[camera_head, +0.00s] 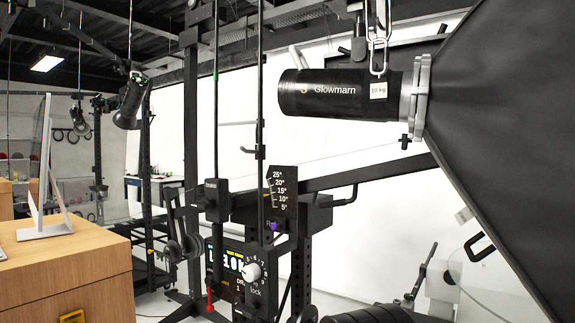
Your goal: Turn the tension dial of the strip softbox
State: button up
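The softbox (500,90) is a large black fabric shape filling the right side, fixed by a grey ring (420,90) to a black cylindrical light (340,103) marked "Glowmarn". A small black cross-shaped knob (405,141) sits below the ring. A white round dial (251,272) with numbers around it is on a black control box (240,296) at lower centre, beside a lit display (224,260) and the word "lock". I cannot tell from the labels which is the tension dial. My gripper is not in view.
A black boom (375,175) slopes behind an angle scale (283,190). Thin vertical rods stand before the control box. A wooden desk (70,262) with a monitor (45,175) is at left.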

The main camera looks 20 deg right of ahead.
aim_at(250, 272)
jog(key=k+l, duration=0.1)
jog(key=l, duration=0.3)
jog(key=k+l, duration=0.1)
jog(key=l, duration=0.35)
jog(key=k+l+u, duration=0.1)
jog(key=l, duration=0.3)
jog(key=k+l, duration=0.1)
jog(key=l, duration=0.3)
jog(key=k+l, duration=0.1)
jog(key=l, duration=0.3)
jog(key=k+l+u, duration=0.1)
jog(key=l, duration=0.3)
jog(key=k+l, duration=0.1)
jog(key=l, duration=0.3)
jog(key=k+l, duration=0.15)
jog(key=l, duration=0.25)
